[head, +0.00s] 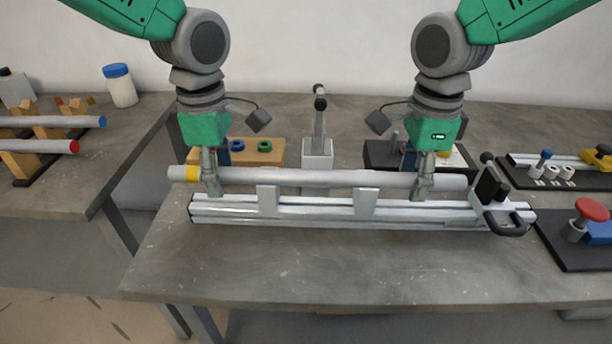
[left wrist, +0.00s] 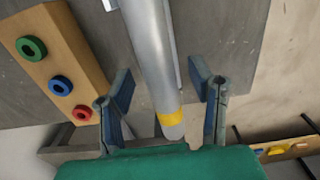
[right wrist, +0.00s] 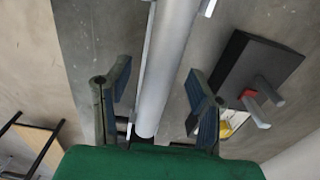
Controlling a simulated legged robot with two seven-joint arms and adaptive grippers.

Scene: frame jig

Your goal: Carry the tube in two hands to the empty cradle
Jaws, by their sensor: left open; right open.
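The long grey tube (head: 320,178) lies level across two upright supports of the metal frame jig (head: 315,212). A yellow band marks its left end, which also shows in the left wrist view (left wrist: 170,118). My left gripper (head: 211,186) is open, its fingers on either side of the tube near the yellow band. My right gripper (head: 424,186) is open, its fingers on either side of the tube near the right end; the tube passes between them in the right wrist view (right wrist: 165,70). On the left table, a wooden rack (head: 20,162) holds a red-ended and a blue-ended tube; wooden pegs behind look empty.
A black-handled clamp (head: 492,190) sits at the jig's right end, and a grey post (head: 318,150) stands behind the tube. A board with coloured rings (head: 255,152) lies behind left. The front of the table is clear.

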